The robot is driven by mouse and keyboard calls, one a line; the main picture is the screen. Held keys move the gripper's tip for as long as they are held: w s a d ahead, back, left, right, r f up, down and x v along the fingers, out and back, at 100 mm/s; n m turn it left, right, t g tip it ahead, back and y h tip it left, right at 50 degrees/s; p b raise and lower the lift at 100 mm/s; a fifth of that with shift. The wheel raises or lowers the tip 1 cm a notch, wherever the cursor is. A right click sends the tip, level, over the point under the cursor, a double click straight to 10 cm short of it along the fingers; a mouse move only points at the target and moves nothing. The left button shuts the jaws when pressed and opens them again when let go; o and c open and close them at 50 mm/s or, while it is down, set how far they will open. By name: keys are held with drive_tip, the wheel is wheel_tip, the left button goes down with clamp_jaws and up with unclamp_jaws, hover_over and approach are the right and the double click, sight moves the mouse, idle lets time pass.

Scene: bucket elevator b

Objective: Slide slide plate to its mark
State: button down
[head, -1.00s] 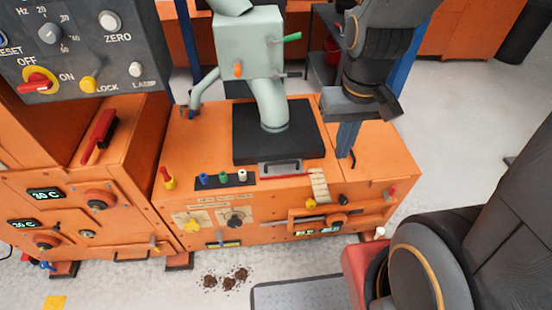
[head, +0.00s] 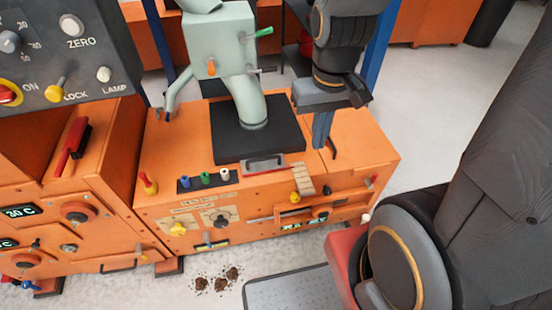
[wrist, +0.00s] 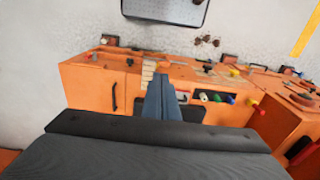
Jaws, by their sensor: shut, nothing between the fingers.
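A grey metal plate with a raised handle (head: 264,163) lies on the orange cabinet top, at the front edge of a black square pad (head: 228,140). I take it for the slide plate.
A pale green chute machine (head: 222,50) stands on the black pad, left of my gripper. A cream ribbed strip (head: 305,179) and several coloured knobs line the cabinet front. A dark control panel (head: 60,50) stands at left. A grey mat (head: 290,290) lies on the floor.

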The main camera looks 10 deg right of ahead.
drive_tip(key=c, duration=2.1)
unclamp_jaws()
drive_tip(key=shift+w+f, duration=0.1)
drive_tip(key=o, duration=0.3)
drive_tip(key=w+a+f+n+t+b, duration=0.1)
drive_tip(key=w+a+f+n+b, duration=0.3)
drive_tip(key=w+f+n+b, duration=0.4)
wheel_tip(320, 180, down, 3)
drive_tip(key=w+b, duration=0.2)
drive_tip(key=shift+w+n+b, duration=0.2)
drive_tip(key=shift+n+b, duration=0.2)
drive_tip(key=n+b, duration=0.9)
approach(262, 159)
drive_tip(key=shift+t, duration=0.4)
drive_tip(key=shift+w+f+b, duration=0.25)
drive_tip(key=shift+f+b, duration=0.2)
drive_tip(key=shift+f, duration=1.45)
drive_tip(key=shift+w+f+b, duration=0.2)
drive_tip(key=shift+f+b, duration=0.2)
drive_tip(key=shift+f, duration=1.5)
clamp_jaws()
